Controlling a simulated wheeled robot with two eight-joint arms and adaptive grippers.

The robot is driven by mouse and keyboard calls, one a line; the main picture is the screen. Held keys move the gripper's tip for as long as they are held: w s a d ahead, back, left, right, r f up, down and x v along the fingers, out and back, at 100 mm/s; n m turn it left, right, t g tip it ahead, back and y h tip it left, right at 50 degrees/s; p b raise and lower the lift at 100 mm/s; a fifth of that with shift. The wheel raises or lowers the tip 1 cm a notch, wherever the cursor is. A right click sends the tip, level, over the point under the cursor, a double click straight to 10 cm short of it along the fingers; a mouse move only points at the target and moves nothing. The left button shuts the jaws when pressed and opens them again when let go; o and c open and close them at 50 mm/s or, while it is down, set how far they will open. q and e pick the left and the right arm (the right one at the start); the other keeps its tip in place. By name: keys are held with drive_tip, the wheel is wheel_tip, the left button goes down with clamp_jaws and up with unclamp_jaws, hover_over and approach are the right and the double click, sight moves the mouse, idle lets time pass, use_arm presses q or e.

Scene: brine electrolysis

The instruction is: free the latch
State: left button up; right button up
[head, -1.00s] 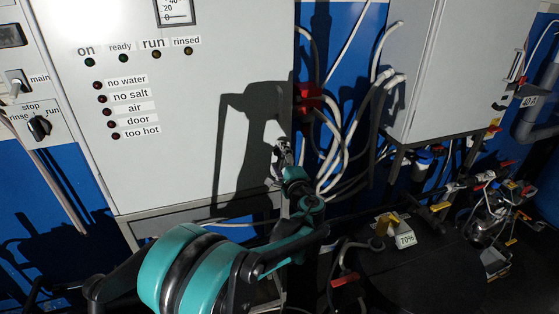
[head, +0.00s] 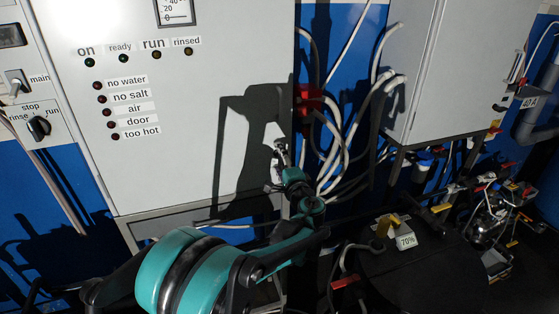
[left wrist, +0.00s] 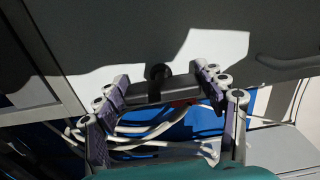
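The large light-grey cabinet door (head: 190,90) fills the left of the head view. My left gripper (head: 280,150) is at its right edge, small and partly lost in shadow. In the left wrist view the left gripper (left wrist: 160,84) has its two fingers spread wide. The door looks closed in the head view. My right gripper is in neither view.
White hoses (head: 335,140) and a red fitting (head: 308,95) hang just right of the door edge. A second grey cabinet (head: 420,70) stands farther right. A dark drum-like thing (head: 420,285) with a 70% label (head: 406,241) sits low at right.

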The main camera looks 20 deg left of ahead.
use_arm(q)
drive_tip(key=shift+o, duration=1.2)
drive_tip(key=v, duration=1.2)
